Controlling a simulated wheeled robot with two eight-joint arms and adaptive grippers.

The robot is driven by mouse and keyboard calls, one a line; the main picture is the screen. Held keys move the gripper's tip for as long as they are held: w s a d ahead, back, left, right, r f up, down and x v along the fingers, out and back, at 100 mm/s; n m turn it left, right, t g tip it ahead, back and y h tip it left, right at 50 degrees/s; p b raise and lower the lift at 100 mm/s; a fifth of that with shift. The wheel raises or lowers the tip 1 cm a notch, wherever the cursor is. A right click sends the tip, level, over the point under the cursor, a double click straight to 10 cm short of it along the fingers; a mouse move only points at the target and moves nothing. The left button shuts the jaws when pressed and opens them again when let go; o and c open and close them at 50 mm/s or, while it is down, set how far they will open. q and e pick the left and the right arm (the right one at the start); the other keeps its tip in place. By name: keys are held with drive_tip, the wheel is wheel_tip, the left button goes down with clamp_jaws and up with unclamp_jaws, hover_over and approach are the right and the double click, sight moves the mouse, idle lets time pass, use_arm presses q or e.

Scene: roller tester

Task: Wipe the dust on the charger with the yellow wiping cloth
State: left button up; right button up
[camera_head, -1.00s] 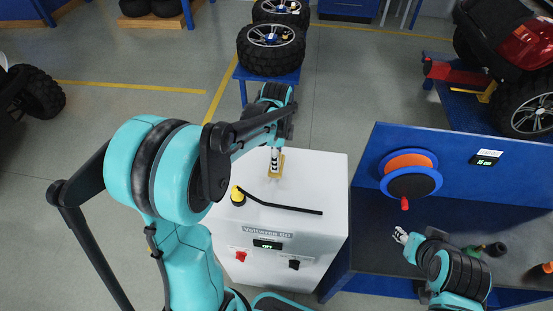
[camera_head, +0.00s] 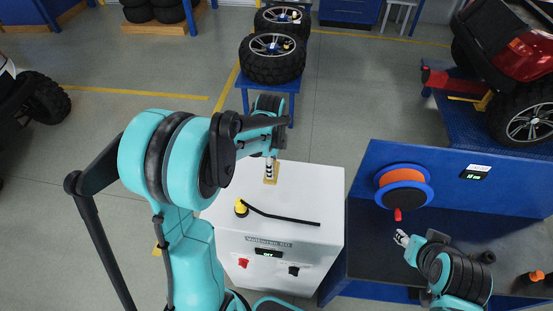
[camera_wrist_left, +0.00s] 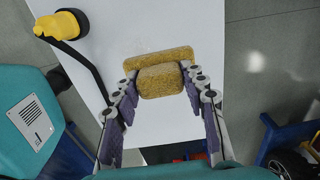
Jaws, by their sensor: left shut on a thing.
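The charger is a white cabinet (camera_head: 310,190) in the middle of the head view, with a small display and red and black sockets on its front. The yellow wiping cloth (camera_head: 271,172) is at the back of its top, and shows in the left wrist view (camera_wrist_left: 160,82) as a rolled piece with a flat piece beyond it. My left gripper (camera_head: 272,160) points down and is shut on the cloth. Whether the cloth touches the top I cannot tell. I make out no clear dust. My right gripper (camera_head: 401,237) is at the bench on the right, its fingers too small to judge.
A yellow-and-black plug (camera_head: 240,208) with a black cable (camera_head: 285,215) lies across the charger's top, in front of the cloth. A blue stand with wheels (camera_head: 270,66) is behind. A blue bench with a cable reel (camera_head: 403,185) stands at right.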

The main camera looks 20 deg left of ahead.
wheel_tip(320, 180, up, 9)
drive_tip(key=p, duration=0.7)
use_arm(q)
drive_tip(key=shift+s+a+f+b, duration=0.4)
drive_tip(key=shift+a+f+b, duration=0.15)
drive_tip(key=shift+f, duration=0.35)
drive_tip(key=shift+s+a+f+b, duration=0.5)
drive_tip(key=shift+f+b, duration=0.1)
drive_tip(key=shift+f, duration=0.25)
drive_tip(key=shift+s+a+f+b, duration=0.35)
drive_tip(key=shift+a+f+b, duration=0.2)
drive_tip(key=shift+f, duration=0.35)
drive_tip(key=shift+d+f, duration=0.2)
drive_tip(key=shift+f, duration=0.05)
drive_tip(key=shift+w+d+r+b, duration=0.1)
drive_tip(key=shift+w+d+b, duration=0.15)
drive_tip(key=shift+d, duration=0.5)
drive_tip(key=shift+w+d+r+b, duration=0.15)
drive_tip(key=shift+d+b, duration=0.2)
drive_tip(key=shift+d, duration=0.35)
use_arm(e)
wheel_tip(320, 180, down, 5)
drive_tip(key=shift+r, duration=0.1)
use_arm(q)
drive_tip(key=shift+f+b, duration=0.3)
drive_tip(key=shift+f, duration=0.05)
use_arm(e)
drive_tip(key=shift+f, duration=0.4)
use_arm(q)
drive_tip(key=shift+a, duration=0.1)
